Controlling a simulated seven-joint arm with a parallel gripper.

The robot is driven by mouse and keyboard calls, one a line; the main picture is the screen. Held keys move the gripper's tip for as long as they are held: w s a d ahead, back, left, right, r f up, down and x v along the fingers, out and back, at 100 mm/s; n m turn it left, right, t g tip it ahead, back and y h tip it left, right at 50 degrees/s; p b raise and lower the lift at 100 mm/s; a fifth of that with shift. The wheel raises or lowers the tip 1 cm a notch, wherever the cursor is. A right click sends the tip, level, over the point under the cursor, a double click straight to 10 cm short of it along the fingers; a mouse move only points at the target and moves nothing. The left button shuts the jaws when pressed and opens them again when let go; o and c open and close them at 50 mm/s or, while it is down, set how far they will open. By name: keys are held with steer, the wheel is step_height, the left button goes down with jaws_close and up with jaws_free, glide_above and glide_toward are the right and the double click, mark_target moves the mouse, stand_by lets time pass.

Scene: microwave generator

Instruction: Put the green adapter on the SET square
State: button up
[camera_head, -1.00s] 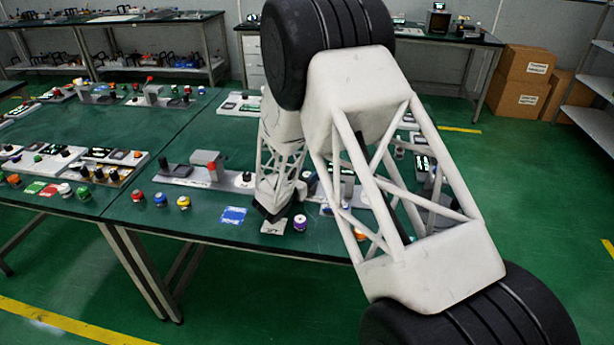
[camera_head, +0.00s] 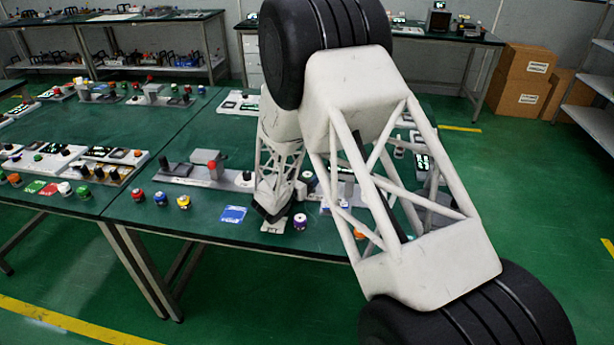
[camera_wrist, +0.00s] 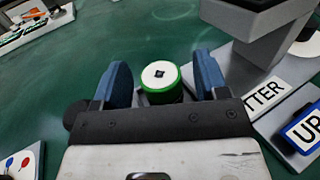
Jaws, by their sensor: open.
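The green adapter (camera_wrist: 161,82) is a short round piece with a green rim and a white top with a dark square mark in its middle. In the wrist view it sits between the two blue fingers of my gripper (camera_wrist: 160,65), with a gap to each finger. My gripper is open around it. In the head view my gripper (camera_head: 271,214) is low over the table's front part, and I cannot make out this adapter there. A blue card (camera_head: 233,214) and a pale card (camera_head: 274,227) lie near it; I cannot read SET on either.
A grey device on a base plate (camera_wrist: 240,75) stands close right of the gripper, with labels ending "TTER" and reading "UP". A purple-and-white adapter (camera_head: 300,222) is right of my gripper. Red, blue and yellow adapters (camera_head: 184,202) stand left. Open green tabletop (camera_wrist: 110,40) lies ahead.

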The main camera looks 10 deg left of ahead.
steer(key=shift+v, duration=3.75)
steer(key=s+d+r+m+g+h, duration=0.1)
steer(key=s+d+r+m+g, duration=0.35)
steer(key=d+r, duration=0.4)
steer(key=s+d+r+m+g+h, duration=0.1)
steer(key=s+d+r+m+g, duration=0.4)
steer(key=d, duration=0.6)
steer(key=s+d+r+m+g+h, duration=0.1)
steer(key=s+d+r+m+g, duration=0.25)
steer(key=d+r+m, duration=0.45)
steer(key=s+d+r+m+y, duration=0.2)
steer(key=s+d+m+y, duration=0.1)
steer(key=s, duration=0.7)
steer(key=s+d+r+m+y, duration=0.2)
steer(key=s+d+m+y, duration=0.2)
steer(key=s, duration=0.6)
steer(key=s+d+r+m+y, duration=0.2)
steer(key=s+m, duration=0.4)
steer(key=s, duration=0.4)
steer(key=shift+s+d+r+y, duration=0.2)
steer(key=shift+d+y, duration=0.55)
steer(key=shift+y, duration=0.35)
steer(key=shift+o, duration=0.5)
